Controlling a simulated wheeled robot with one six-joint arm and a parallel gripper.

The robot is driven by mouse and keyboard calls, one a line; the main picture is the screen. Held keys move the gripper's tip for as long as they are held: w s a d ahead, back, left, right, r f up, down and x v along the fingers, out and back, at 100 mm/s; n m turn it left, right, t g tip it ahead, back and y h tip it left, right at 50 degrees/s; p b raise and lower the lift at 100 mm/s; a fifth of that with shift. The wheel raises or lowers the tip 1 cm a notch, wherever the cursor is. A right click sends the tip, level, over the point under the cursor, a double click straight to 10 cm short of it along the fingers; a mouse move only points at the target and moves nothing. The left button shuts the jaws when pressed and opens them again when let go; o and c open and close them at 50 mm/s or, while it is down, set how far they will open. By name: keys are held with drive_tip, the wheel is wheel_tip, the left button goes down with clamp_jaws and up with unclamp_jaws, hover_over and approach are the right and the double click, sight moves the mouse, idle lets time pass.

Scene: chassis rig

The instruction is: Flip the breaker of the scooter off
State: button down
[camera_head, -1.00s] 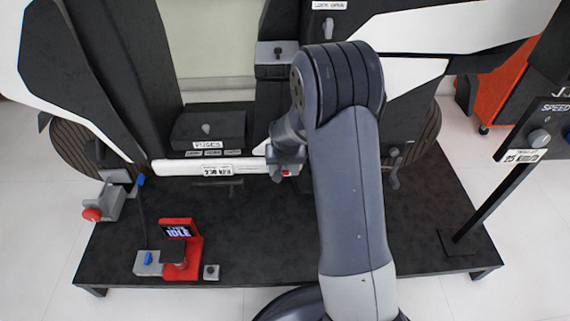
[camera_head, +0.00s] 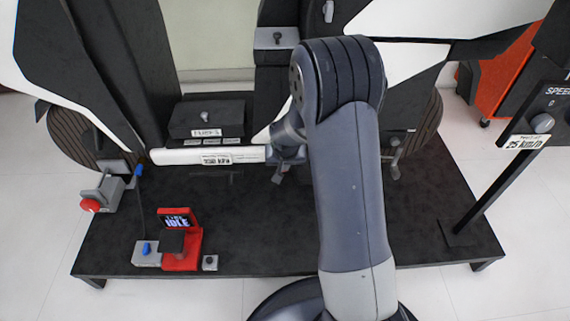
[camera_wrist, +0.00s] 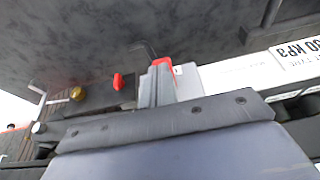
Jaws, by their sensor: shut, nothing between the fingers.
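The scooter's white side bar (camera_head: 178,156) runs across the middle of the head view, with a tyre-pressure label on it. My gripper (camera_head: 285,168) is at the bar's right end, pointing down, its fingers partly behind my arm. In the wrist view my gripper's fingers (camera_wrist: 155,88) look closed, beside a light grey block (camera_wrist: 187,82) at the end of the white bar. A red part (camera_wrist: 163,62) shows at the fingertips. A small red lever-like piece (camera_wrist: 117,81) stands to the left on a dark part. I cannot tell which of these is the breaker, or whether the fingers touch it.
A red stand with an IDLE screen (camera_head: 180,240) is at the platform's front left. A grey box with a red button (camera_head: 102,195) is at the left edge. A speed post (camera_head: 490,190) stands at the right.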

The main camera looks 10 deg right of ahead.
drive_tip(key=shift+r, duration=0.2)
drive_tip(key=shift+r+p, duration=0.5)
drive_tip(key=shift+r, duration=0.1)
drive_tip(key=shift+r, duration=0.1)
